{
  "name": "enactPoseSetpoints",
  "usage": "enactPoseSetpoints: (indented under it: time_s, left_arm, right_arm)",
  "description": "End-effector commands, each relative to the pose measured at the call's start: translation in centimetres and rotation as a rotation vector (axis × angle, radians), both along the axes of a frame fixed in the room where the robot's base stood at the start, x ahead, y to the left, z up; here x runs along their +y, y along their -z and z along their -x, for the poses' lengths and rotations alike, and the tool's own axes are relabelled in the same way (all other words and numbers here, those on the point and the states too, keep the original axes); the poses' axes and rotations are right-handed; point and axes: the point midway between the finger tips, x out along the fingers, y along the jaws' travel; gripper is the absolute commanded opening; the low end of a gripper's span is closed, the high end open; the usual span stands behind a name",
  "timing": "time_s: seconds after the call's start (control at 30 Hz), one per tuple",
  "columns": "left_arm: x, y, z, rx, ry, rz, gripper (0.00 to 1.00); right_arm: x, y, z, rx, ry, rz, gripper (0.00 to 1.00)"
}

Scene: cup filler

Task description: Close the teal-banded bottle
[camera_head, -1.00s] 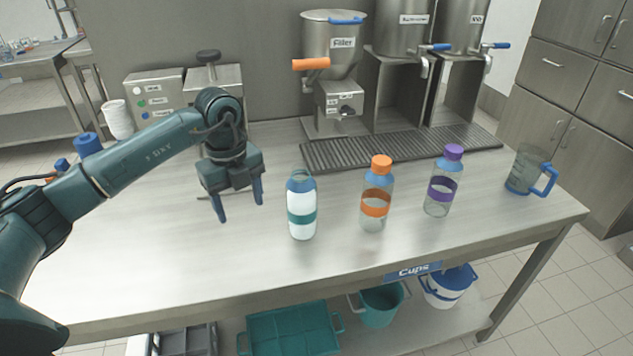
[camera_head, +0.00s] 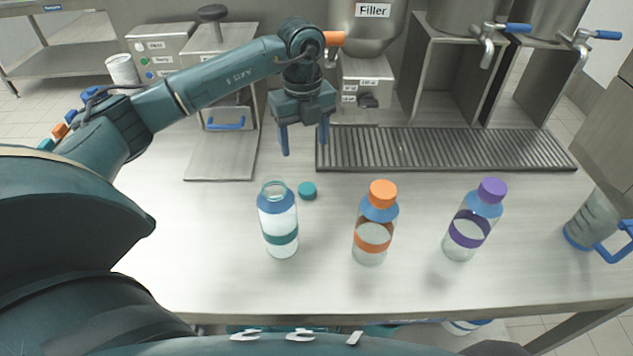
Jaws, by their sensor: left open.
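The teal-banded bottle (camera_head: 279,222) stands upright on the table, with a blue shoulder, pale contents and an open mouth. A small teal cap (camera_head: 307,190) lies on the table just behind and to the right of it, apart from the bottle. My left gripper (camera_head: 305,147) is open and empty, fingers pointing down, above the table behind the bottle and cap. My right gripper does not show.
An orange-capped bottle (camera_head: 375,224) and a purple-capped bottle (camera_head: 473,220) stand to the right. A blue-handled jug (camera_head: 597,222) is at the far right. The drip grate (camera_head: 440,149) and filler (camera_head: 366,75) are behind. The table front is clear.

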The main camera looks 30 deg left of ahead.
Motion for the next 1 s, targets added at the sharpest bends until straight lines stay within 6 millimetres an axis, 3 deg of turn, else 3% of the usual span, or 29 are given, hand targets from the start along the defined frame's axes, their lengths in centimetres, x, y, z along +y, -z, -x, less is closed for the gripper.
enactPoseSetpoints:
  time_s: [0.27, 0.7, 1.0]
  left_arm:
    - [0.0, 0.6, 0.0, 0.002, 0.0, 0.0, 0.63]
    - [0.0, 7.5, 0.0, 0.003, 0.0, 0.001, 0.63]
    - [0.0, 8.0, 0.0, 0.0, 0.0, 0.0, 0.63]
  right_arm:
    - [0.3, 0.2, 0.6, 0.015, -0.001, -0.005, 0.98]
    - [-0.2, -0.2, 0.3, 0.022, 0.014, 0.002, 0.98]
    - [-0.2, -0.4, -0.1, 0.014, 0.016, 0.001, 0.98]
